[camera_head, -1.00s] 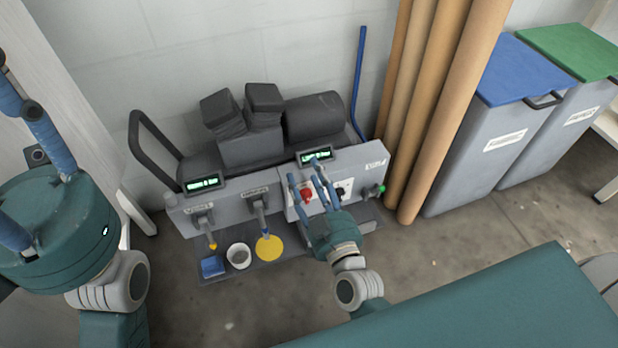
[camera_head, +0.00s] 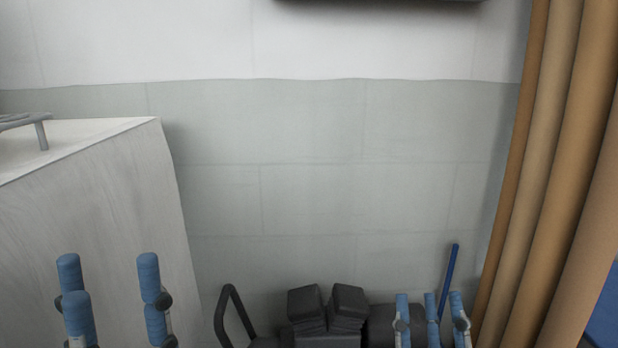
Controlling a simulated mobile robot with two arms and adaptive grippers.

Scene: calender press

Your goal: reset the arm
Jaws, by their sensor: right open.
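My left gripper (camera_head: 110,285) shows at the lower left, its blue fingers pointing up and spread apart with nothing between them. My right gripper (camera_head: 430,305) shows at the bottom right of centre, also with blue fingers up, open and empty. It stands in front of a dark roller part of the calender press (camera_head: 379,322). Only the top of the press shows along the bottom edge. Its control panel and the rest of both arms are out of view.
Tall brown rolls (camera_head: 545,170) stand against the wall at the right. A pale cabinet (camera_head: 95,195) stands at the left behind my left gripper. A black curved handle (camera_head: 236,312) and a blue rod (camera_head: 449,275) rise near the press. The wall between is bare.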

